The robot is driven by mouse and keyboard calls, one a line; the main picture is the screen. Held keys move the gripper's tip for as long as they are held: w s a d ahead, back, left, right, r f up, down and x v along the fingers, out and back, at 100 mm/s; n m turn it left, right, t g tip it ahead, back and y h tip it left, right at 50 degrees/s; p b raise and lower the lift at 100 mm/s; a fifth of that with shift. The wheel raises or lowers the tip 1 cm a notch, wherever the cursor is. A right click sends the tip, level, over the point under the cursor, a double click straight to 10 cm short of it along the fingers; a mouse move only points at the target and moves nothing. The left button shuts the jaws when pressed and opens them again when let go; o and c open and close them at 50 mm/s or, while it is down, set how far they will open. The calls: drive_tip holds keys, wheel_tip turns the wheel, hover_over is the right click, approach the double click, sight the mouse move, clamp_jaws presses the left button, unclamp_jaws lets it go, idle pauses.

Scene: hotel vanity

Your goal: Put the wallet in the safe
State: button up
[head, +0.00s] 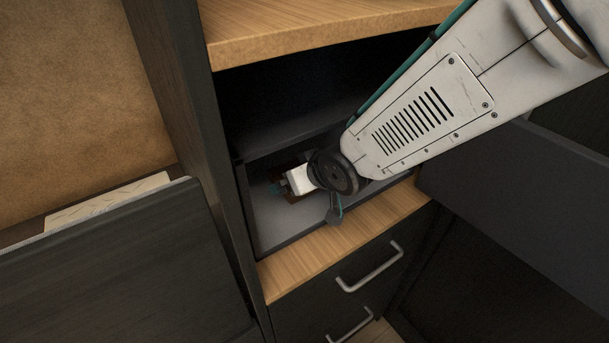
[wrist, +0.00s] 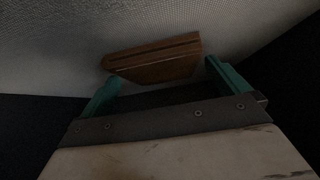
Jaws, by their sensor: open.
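The brown wallet (wrist: 155,61) lies on the light grey floor of the open safe (head: 268,232). In the head view a dark brown part of the wallet (head: 291,197) shows around my gripper (head: 281,187), which hides the rest. My gripper reaches into the safe from the right. In the wrist view its green fingers (wrist: 164,72) are spread apart, with the wallet at and just beyond their tips. The wallet sits slightly tilted in that picture. I cannot tell whether either finger touches it.
The safe's dark door (head: 520,190) stands open on the right. A wooden shelf (head: 320,25) is above the safe and a wooden ledge (head: 345,238) runs along its front. Drawers with metal handles (head: 370,270) are below. A dark panel (head: 120,265) stands at left.

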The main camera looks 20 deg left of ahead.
drive_tip(key=shift+v, duration=3.75)
